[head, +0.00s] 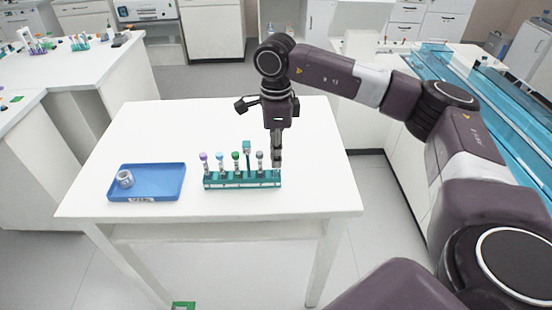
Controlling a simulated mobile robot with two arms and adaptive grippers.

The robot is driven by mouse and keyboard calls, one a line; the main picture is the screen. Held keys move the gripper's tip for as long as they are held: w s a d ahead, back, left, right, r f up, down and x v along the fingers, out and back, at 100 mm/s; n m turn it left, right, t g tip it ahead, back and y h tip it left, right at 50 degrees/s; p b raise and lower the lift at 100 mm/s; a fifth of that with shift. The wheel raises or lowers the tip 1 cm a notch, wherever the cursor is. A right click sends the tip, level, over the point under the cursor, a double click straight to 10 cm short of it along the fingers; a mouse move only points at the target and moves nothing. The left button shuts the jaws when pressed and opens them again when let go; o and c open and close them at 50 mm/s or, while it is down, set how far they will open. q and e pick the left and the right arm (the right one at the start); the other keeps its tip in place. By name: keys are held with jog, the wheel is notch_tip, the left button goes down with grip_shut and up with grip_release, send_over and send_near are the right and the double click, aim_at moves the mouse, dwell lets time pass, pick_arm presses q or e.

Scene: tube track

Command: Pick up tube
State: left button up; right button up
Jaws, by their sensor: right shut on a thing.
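A teal tube rack (242,182) stands on the white table and holds a row of capped tubes. The caps include a purple one (203,155), a light blue one (220,156), a green one (236,155) and a grey one (259,154). My right gripper (277,162) points straight down over the rack's right end. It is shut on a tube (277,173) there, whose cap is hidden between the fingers. The tube's lower part is at the rack; I cannot tell whether it is lifted. My left gripper is not in view.
A blue tray (165,188) with a white ring-shaped item (125,178) lies left of the rack. A teal-topped piece (246,146) rises above the rack. The white table (160,125) is clear behind the rack and tray.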

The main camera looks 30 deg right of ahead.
notch_tip(320, 180, up, 11)
jog(key=b, duration=0.2)
jog(key=shift+b, duration=0.3)
notch_tip(320, 180, up, 9)
jog(key=p, duration=0.2)
jog(key=shift+f, duration=0.25)
jog(key=shift+f+b, duration=5.85)
jog(key=shift+f, duration=3.8)
jog(key=m, duration=0.3)
jog(key=shift+p, duration=0.3)
jog(key=m, duration=0.4)
jog(key=shift+m+p, duration=0.35)
jog(key=shift+m, duration=0.05)
jog(key=m, duration=0.4)
jog(key=shift+m+p, duration=0.3)
jog(key=shift+p, duration=0.1)
jog(key=m, duration=0.3)
